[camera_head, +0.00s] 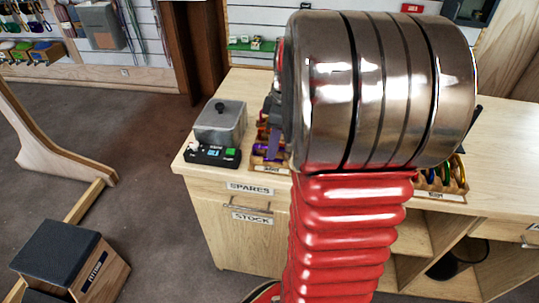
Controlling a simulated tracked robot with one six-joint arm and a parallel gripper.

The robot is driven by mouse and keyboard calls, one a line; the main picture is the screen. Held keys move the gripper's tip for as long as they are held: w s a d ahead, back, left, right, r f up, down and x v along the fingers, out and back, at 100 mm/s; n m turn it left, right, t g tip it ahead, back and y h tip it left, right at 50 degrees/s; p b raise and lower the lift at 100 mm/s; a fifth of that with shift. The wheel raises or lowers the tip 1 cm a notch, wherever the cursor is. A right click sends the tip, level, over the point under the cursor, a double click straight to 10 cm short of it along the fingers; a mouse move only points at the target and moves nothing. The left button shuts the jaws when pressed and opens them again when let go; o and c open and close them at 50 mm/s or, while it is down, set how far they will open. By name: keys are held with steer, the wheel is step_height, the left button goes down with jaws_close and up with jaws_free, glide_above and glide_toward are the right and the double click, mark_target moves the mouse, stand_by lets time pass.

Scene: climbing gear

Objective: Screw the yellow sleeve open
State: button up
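I cannot make out the yellow sleeve in the head view. My own arm, a red ribbed column with a large metal joint, fills the middle and right of the view and covers much of the counter (205,172). Another tray (450,196) with coloured rings shows partly at the right. Which piece carries the sleeve cannot be told.
A grey lidded box (221,121) and a black device with a green button (212,155) stand at the counter's left end. A wooden box with a dark top (62,262) stands on the floor at lower left. Open carpet lies left of the counter.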

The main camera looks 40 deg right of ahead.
steer(key=shift+s+a, duration=0.3)
steer(key=shift+a, duration=0.1)
steer(key=shift+f, duration=1.45)
steer(key=shift+d, duration=0.1)
stand_by(0.4)
steer(key=shift+w+d, duration=0.45)
steer(key=shift+d, duration=0.05)
steer(key=shift+r, duration=0.1)
steer(key=shift+r, duration=1.35)
steer(key=shift+w, duration=0.1)
steer(key=shift+s+a, duration=0.25)
steer(key=shift+a, duration=0.1)
steer(key=shift+s+a, duration=0.2)
steer(key=shift+a, duration=0.1)
